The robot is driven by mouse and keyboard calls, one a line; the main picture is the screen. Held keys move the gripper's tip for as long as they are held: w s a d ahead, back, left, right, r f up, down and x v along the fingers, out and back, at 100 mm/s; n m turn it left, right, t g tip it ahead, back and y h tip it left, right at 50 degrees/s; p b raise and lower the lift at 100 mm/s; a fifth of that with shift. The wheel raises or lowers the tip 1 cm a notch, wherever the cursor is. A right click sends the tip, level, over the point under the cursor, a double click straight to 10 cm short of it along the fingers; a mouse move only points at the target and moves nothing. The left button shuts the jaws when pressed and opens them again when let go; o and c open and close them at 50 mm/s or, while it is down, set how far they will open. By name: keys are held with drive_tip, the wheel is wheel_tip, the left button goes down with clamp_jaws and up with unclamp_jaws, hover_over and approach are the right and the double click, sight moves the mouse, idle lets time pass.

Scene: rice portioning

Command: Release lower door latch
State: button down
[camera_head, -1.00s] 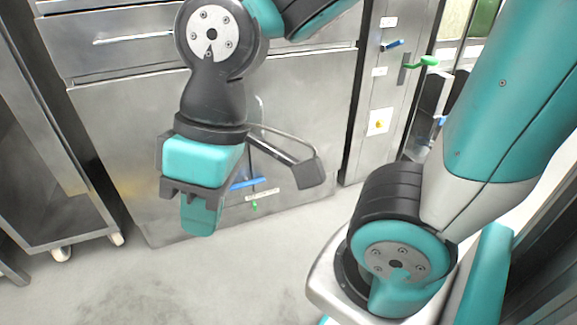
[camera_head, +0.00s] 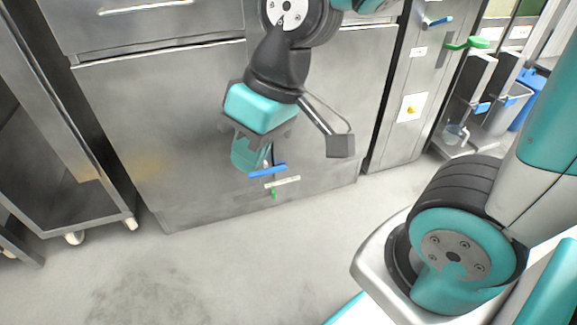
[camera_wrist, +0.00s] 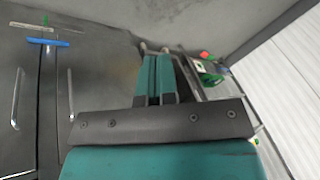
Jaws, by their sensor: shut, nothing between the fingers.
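A blue latch handle (camera_head: 267,170) sits low on the steel lower door (camera_head: 160,140), above a white label (camera_head: 282,182) and a small green piece (camera_head: 274,193). In the wrist view the blue handle (camera_wrist: 48,41) is at the upper left, with the green piece (camera_wrist: 45,18) beyond it. My gripper (camera_head: 252,157) appears just above and left of the handle in the head view, partly overlapping its surroundings. In the wrist view my gripper's teal fingers (camera_wrist: 153,80) are together and empty, to the right of the handle. No contact with it is visible there.
A steel cart (camera_head: 85,215) on casters stands at left. A side cabinet at right has a blue handle (camera_head: 438,21), a green handle (camera_head: 470,43) and a yellow switch (camera_head: 411,108). Bins (camera_head: 505,105) stand farther right. The floor (camera_head: 220,270) before the door is clear.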

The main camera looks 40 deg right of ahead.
sight(286, 165)
drive_tip(key=w+d+f+m+t+h+b, duration=0.1)
drive_tip(key=w+d+f+m+t+b, duration=0.25)
drive_tip(key=w+f, duration=0.65)
drive_tip(key=w+d+f+m+t+h, duration=0.1)
drive_tip(key=w+d+f+h, duration=0.1)
drive_tip(key=w+d+f, duration=0.2)
drive_tip(key=w+d+f+m+t+h+b, duration=0.1)
drive_tip(key=w+d+f, duration=0.3)
drive_tip(key=d+f, duration=0.5)
drive_tip(key=w+d+f+m+t+h+b, duration=0.1)
drive_tip(key=w+d+f+m+t+h, duration=0.1)
drive_tip(key=w+d+f, duration=0.3)
drive_tip(key=d+f+m, duration=0.1)
drive_tip(key=d, duration=0.3)
drive_tip(key=shift+d+f+h, duration=0.15)
drive_tip(key=shift+f+h, duration=0.2)
drive_tip(key=shift+h, duration=0.05)
drive_tip(key=shift+w, duration=0.1)
